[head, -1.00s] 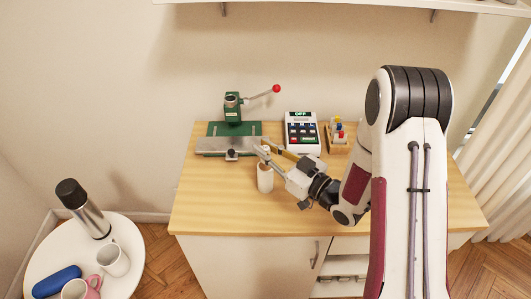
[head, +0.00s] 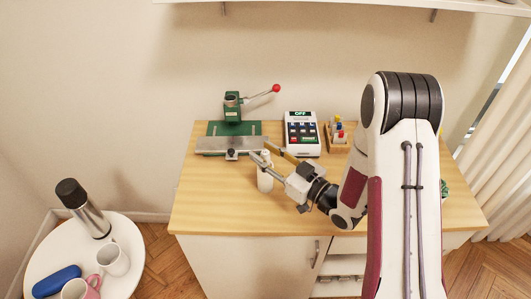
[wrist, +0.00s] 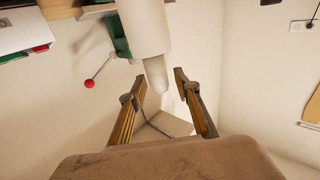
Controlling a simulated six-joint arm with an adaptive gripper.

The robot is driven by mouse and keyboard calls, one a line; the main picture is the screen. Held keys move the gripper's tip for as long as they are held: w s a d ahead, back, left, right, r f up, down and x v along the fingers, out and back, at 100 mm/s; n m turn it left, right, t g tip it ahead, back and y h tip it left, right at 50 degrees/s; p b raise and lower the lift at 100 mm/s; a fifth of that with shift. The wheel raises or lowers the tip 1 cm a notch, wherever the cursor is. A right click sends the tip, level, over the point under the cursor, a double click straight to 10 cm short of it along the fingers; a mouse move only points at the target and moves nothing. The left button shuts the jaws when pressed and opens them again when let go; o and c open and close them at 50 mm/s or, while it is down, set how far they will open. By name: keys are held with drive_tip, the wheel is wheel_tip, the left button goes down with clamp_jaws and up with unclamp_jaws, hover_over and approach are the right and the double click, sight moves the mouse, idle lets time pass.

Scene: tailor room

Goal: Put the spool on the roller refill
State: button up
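The roller refill (head: 265,182), a white cylinder, stands upright on the wooden table; its wide pale body (wrist: 143,28) also shows in the wrist view. A narrower pale piece with a rounded end, which looks like the spool (wrist: 156,76), sits against its top end, roughly in line with it. In the head view the spool (head: 265,158) is a small pale shape above the refill, partly behind the fingers. My gripper (wrist: 162,78) is open, its two fingers on either side of the spool's end with visible gaps. Exact contact between spool and refill is hard to see.
A green press with a red-knobbed lever (head: 232,108) stands behind, with a grey-topped green device (head: 215,145) before it. A calculator-like terminal (head: 302,135) and a wooden holder (head: 338,138) are behind my gripper. The table's left front (head: 210,210) is clear.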

drive_tip(key=shift+r, duration=0.1)
drive_tip(key=v, duration=1.2)
idle(0.4)
drive_tip(key=shift+w, duration=0.1)
idle(0.8)
drive_tip(key=w+d+r+h, duration=0.4)
drive_tip(key=w+d+h, duration=0.1)
drive_tip(key=d+h, duration=0.25)
drive_tip(key=s+d+r+m+g+h, duration=0.2)
drive_tip(key=s+d+r+m+h, duration=0.25)
drive_tip(key=d+r+h, duration=0.2)
drive_tip(key=s+a+r+m+g, duration=0.2)
drive_tip(key=s+r, duration=0.1)
drive_tip(key=s, duration=0.9)
drive_tip(key=s+a+r+m+g, duration=0.2)
drive_tip(key=s+a+m, duration=0.1)
drive_tip(key=s, duration=1)
drive_tip(key=shift+a+r+g+y, duration=0.15)
drive_tip(key=shift+r+g+y, duration=0.15)
drive_tip(key=shift+r+y, duration=0.1)
